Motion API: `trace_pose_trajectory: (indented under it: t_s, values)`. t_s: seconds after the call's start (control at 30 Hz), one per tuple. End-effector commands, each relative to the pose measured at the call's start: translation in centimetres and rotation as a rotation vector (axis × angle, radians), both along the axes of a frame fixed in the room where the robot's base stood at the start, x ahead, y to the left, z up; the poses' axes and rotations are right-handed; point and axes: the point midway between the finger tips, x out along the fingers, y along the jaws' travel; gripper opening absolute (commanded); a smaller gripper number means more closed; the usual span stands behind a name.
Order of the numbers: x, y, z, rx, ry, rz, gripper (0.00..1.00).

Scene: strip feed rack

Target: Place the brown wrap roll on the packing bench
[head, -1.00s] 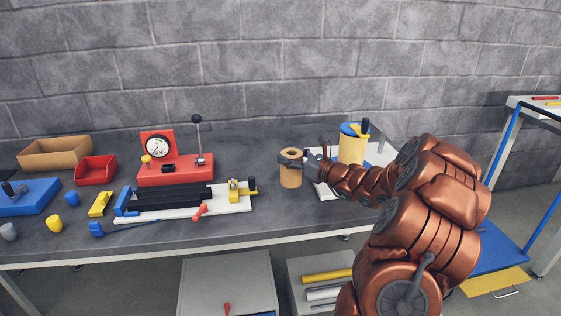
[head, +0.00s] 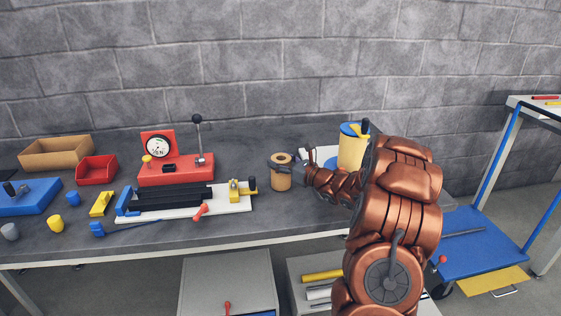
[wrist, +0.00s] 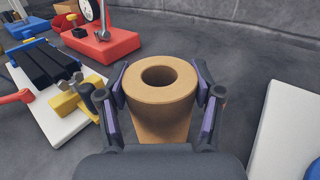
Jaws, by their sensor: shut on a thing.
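The brown wrap roll (head: 280,176) is a tan cylinder with a hole through its top, and it stands upright at the packing bench's right half. In the wrist view the roll (wrist: 160,92) sits between the two fingers. My gripper (wrist: 161,98) is shut on it from the right side. In the head view my gripper (head: 291,171) reaches in from the right. The packing bench (head: 225,222) is a long dark grey top. Whether the roll's base touches the bench or hangs slightly above it I cannot tell.
Left of the roll is a white fixture board (head: 232,204) with black rails and a yellow clamp. A red gauge press (head: 178,171) stands behind it. Bare bench lies around the roll.

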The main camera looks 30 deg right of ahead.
Motion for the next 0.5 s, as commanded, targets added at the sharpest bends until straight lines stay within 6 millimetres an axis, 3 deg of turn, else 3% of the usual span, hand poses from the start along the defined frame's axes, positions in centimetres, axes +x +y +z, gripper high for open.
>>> trace_pose_trajectory:
  t_s: [0.2,0.23,0.43,0.5]
  values:
    - [0.01,0.02,-0.37,0.001,-0.001,0.0,0.22]
    - [0.0,0.03,-0.33,0.0,0.0,0.001,0.68]
    - [0.0,0.03,-0.29,0.0,0.0,0.001,0.89]
    - [0.0,0.04,-0.3,0.0,0.0,0.001,0.91]
